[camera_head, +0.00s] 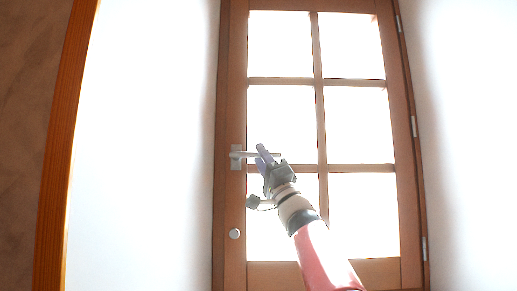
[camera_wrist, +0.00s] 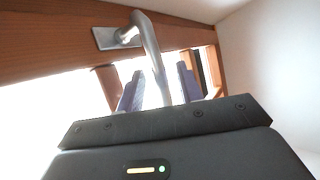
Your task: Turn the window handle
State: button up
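The window handle (camera_head: 237,158) is a grey metal lever on a small plate at the left side of the wooden frame. Its lever points right and looks roughly level in the head view. In the wrist view the handle (camera_wrist: 149,46) bends from its plate and runs down between my fingers. My gripper (camera_head: 262,153) is at the lever, right of the plate. In the wrist view my gripper (camera_wrist: 160,82) is open, with one finger on each side of the lever and visible gaps to it. The lever's far end is hidden behind the gripper body.
The paned window door (camera_head: 322,166) appears closed, with hinges (camera_head: 413,126) on its right side. A round knob (camera_head: 234,233) sits below the handle. White walls flank the door, and a wooden post (camera_head: 62,150) stands at the left.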

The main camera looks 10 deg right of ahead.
jog(key=shift+x, duration=0.8)
grip_shut()
